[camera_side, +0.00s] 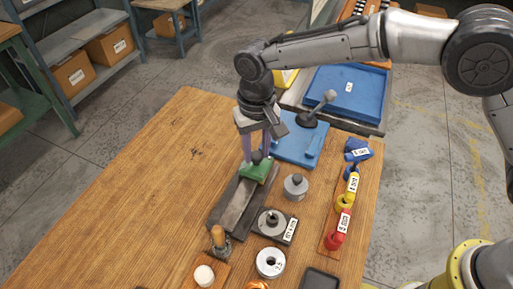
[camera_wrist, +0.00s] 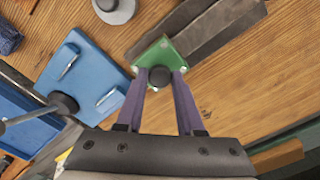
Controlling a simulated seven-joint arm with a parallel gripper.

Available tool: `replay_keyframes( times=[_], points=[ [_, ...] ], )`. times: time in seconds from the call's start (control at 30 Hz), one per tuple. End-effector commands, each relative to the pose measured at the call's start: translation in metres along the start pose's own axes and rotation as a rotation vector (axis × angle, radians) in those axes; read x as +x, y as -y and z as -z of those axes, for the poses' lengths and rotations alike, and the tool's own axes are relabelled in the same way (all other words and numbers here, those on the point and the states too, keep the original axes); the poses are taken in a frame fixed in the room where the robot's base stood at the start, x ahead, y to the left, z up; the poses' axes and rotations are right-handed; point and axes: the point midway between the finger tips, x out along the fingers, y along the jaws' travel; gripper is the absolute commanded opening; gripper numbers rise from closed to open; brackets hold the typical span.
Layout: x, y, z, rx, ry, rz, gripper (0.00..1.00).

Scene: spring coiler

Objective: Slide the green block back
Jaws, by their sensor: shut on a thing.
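The green block (camera_side: 258,170) sits at the far end of a dark metal channel (camera_side: 234,204) on the wooden table. A dark round knob (camera_wrist: 160,77) stands on top of the block. My gripper (camera_side: 260,157) reaches down from above, and its two purple fingers are shut on the knob. In the wrist view the green block (camera_wrist: 158,57) shows just beyond the fingertips of my gripper (camera_wrist: 160,76), with the channel (camera_wrist: 205,25) running off to the upper right. The fingers hide part of the knob in the side view.
A blue plate with a ball-ended lever (camera_side: 298,147) stands right behind the block. A grey knobbed weight (camera_side: 296,186) and a round fixture (camera_side: 272,222) stand right of the channel. Red, yellow and blue labelled pieces (camera_side: 345,200) line the right edge. The table's left side is clear.

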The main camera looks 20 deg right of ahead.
Motion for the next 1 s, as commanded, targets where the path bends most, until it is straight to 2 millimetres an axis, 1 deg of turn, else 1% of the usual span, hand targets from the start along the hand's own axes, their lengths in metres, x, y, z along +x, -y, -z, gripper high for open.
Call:
replay_keyframes(
  times=[0.17,0.27,0.37,0.6,0.7,0.8,1.0],
  points=[
    [-0.001,0.0,0.001,0.0,-0.002,0.001,0.0],
    [-0.002,0.004,-0.003,-0.002,-0.002,0.001,0.0],
    [-0.002,0.017,-0.015,-0.005,-0.002,0.002,0.0],
    [-0.002,0.066,-0.064,-0.007,-0.002,0.004,0.0],
    [-0.002,0.081,-0.079,-0.006,-0.002,0.005,0.0],
    [-0.002,0.09,-0.089,-0.003,-0.002,0.005,0.0],
    [-0.002,0.095,-0.093,0.0,-0.001,0.007,0.0]
  ],
)
